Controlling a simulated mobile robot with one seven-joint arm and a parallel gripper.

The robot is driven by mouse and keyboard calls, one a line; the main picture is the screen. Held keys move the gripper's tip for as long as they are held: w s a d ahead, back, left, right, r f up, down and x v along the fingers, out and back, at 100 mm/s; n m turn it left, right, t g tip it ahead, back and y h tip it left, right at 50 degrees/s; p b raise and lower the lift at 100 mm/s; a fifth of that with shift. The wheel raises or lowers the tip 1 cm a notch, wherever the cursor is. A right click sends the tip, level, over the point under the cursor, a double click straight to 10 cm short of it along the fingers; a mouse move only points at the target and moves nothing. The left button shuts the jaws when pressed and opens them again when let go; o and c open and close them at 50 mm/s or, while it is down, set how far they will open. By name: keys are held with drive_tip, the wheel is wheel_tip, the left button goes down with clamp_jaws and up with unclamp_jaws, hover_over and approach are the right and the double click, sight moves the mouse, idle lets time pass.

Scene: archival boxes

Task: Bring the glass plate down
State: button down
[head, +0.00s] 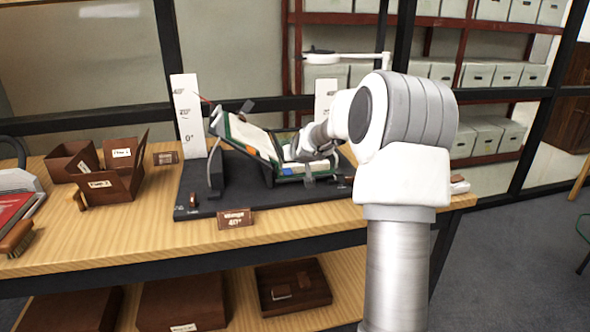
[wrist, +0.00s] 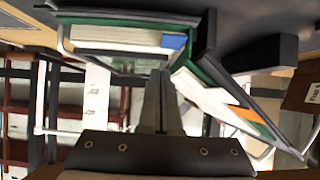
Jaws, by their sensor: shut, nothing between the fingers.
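An open book (head: 252,137) lies in a V-shaped green-and-black cradle (head: 220,128) on a dark base, its left side tilted up steeply. Its page block (wrist: 118,35) and the other tilted page (wrist: 205,98) show in the wrist view. The glass plate is hard to make out; a thin pale frame edge (wrist: 64,40) beside the book may belong to it, but I cannot tell. My gripper (head: 290,153) is at the right half of the cradle, above the book. In the wrist view its fingers (wrist: 158,78) are together and empty. My wrist hides part of the right page.
White scale posts (head: 187,115) stand behind the base (head: 245,200). A small brown sign (head: 236,218) sits at its front. Brown boxes (head: 112,172) and a brush (head: 16,238) are on the table's left. Shelves of archival boxes (head: 490,75) are behind.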

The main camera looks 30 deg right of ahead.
drive_tip(key=shift+s+a+f, duration=0.2)
drive_tip(key=shift+s+f, duration=0.5)
drive_tip(key=shift+s, duration=0.05)
drive_tip(key=shift+s+a+f, duration=0.2)
drive_tip(key=shift+s+f, duration=0.45)
drive_tip(key=shift+s, duration=0.1)
drive_tip(key=shift+a, duration=0.1)
